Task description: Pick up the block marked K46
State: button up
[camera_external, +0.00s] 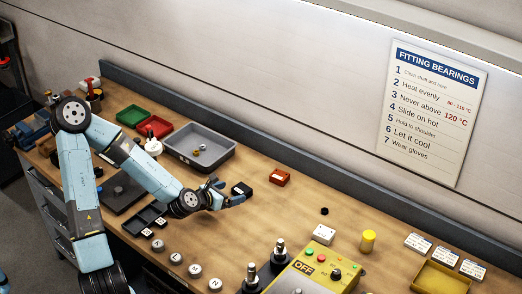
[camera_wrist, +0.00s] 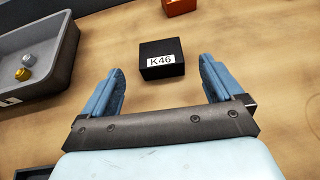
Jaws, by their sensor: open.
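The black block marked K46 (camera_wrist: 161,57) lies on the wooden bench in the wrist view, with its white label facing me. It also shows in the external view (camera_external: 242,189), just beyond my gripper. My gripper (camera_wrist: 160,72) is open and empty, with one blue finger to the left of the block and one to the right. In the wrist picture the block sits between and slightly beyond the fingertips. I cannot tell whether the fingers touch it; gaps show on both sides. In the external view my gripper (camera_external: 231,191) is low over the bench.
A grey tray (camera_wrist: 62,75) with small metal parts stands to the left. An orange-red block (camera_external: 279,177) lies beyond K46. A yellow control box (camera_external: 316,269) and a white block (camera_external: 324,234) stand to the right. Round lettered pieces (camera_external: 195,270) lie in front.

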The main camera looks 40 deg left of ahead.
aim_at(241, 188)
jog(key=shift+x, duration=3.35)
jog(key=shift+c, duration=0.2)
jog(key=c, duration=1.5)
jog(key=shift+r, duration=0.1)
jog(key=shift+c, duration=0.5)
jog(key=shift+r, duration=0.1)
